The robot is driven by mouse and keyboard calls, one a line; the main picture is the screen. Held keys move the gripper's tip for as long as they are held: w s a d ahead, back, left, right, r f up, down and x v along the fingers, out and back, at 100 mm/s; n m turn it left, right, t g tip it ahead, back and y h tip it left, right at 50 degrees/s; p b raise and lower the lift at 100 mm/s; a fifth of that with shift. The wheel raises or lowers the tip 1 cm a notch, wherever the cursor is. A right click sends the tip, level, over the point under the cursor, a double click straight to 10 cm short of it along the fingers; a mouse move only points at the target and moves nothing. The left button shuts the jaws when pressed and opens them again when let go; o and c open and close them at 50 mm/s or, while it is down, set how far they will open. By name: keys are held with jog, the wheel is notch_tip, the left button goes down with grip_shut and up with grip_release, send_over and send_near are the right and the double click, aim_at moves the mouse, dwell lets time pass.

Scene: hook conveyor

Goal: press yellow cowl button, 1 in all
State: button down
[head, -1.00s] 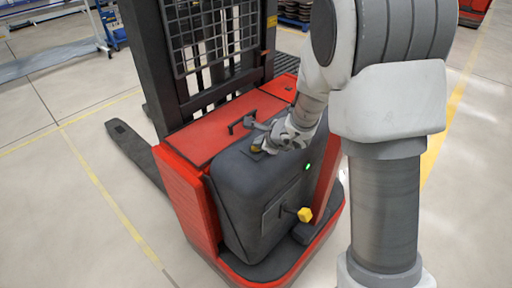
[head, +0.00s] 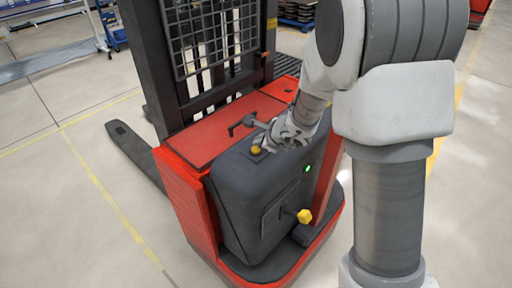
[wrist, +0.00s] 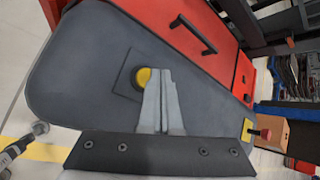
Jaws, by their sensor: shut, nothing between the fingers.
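The yellow cowl button (head: 256,150) is a small round knob on top of the dark grey cowl (head: 235,185) of a red pallet stacker. In the wrist view the button (wrist: 143,76) sits on a dark square plate, partly covered by my fingertips. My gripper (head: 268,146) is shut and empty. In the head view it is just right of the button, above the cowl top. In the wrist view its fingertips (wrist: 161,72) overlap the button's right edge. I cannot tell whether they touch it.
A second yellow knob (head: 304,216) sticks out from the cowl's front face, below a green light (head: 308,169). A black handle (head: 241,124) stands on the red cover (head: 215,130). The dark mast (head: 150,60) rises behind. Open floor lies to the left.

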aim_at(259, 151)
jog(key=shift+r+p, duration=1.8)
jog(key=shift+r, duration=0.7)
jog(key=shift+r, duration=0.2)
jog(key=s+a+r+n+g+y+p, duration=0.2)
jog(key=s+r+n+y, duration=0.1)
jog(key=s+r+n, duration=1.05)
jog(key=s+d+r+n+h+p, duration=0.1)
jog(key=s+d+r+n+h, duration=0.2)
jog(key=s+d, duration=0.3)
jog(key=s+d+r+n+h+p, duration=0.1)
jog(key=s+d+r+n+h, duration=0.2)
jog(key=s, duration=0.7)
jog(key=d+n+h, duration=0.1)
jog(key=d+n, duration=0.1)
jog(key=d, duration=0.1)
jog(key=shift+s+d+g, duration=0.25)
jog(key=shift+s+g, duration=0.05)
jog(key=shift+s, duration=0.1)
